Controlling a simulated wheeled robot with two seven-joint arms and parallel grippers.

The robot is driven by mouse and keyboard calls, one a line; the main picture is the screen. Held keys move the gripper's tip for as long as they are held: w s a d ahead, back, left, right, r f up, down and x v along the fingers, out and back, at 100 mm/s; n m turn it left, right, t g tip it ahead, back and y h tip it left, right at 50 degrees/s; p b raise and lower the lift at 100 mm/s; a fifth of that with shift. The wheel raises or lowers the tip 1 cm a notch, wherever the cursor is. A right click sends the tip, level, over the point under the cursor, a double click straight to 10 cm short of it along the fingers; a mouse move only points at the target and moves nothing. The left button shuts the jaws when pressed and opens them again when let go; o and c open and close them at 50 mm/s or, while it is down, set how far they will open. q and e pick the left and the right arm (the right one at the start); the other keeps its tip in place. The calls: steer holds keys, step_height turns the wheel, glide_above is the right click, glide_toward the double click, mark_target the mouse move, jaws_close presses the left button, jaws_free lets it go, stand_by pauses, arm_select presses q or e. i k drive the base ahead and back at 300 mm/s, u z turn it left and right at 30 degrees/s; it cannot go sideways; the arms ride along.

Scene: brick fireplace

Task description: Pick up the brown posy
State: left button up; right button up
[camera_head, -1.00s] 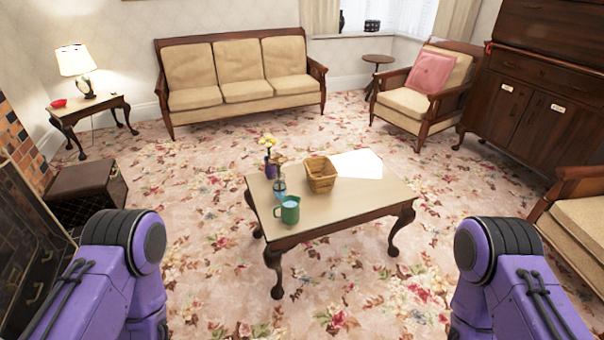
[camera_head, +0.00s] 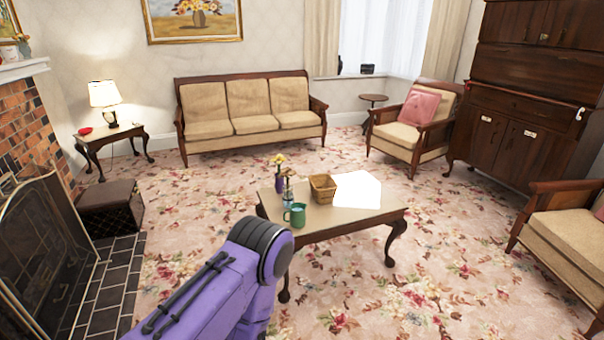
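A small posy of yellow flowers (camera_head: 278,159) stands in a dark purple vase (camera_head: 280,184) at the back left of the low coffee table (camera_head: 340,221). I cannot make out a clearly brown posy; a brownish bit shows beside the yellow blooms, too small to tell. Another small bunch of flowers (camera_head: 22,40) stands on the mantel at the far left edge. My purple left arm reaches in from the bottom left, its rounded joint in front of the table's left end. Neither gripper shows, and my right arm is out of view.
A wicker basket (camera_head: 323,189), a green mug (camera_head: 295,216), a bluish glass (camera_head: 287,196) and white paper (camera_head: 358,189) share the table. A sofa (camera_head: 252,108) stands behind, armchairs at right, the fireplace screen (camera_head: 42,250) at left. Carpet around the table is clear.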

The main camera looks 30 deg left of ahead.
mark_target(286, 172)
steer(key=z, duration=0.05)
steer(key=i, duration=2.1)
steer(key=u, duration=0.75)
steer(key=i, duration=1.25)
steer(key=u, duration=0.85)
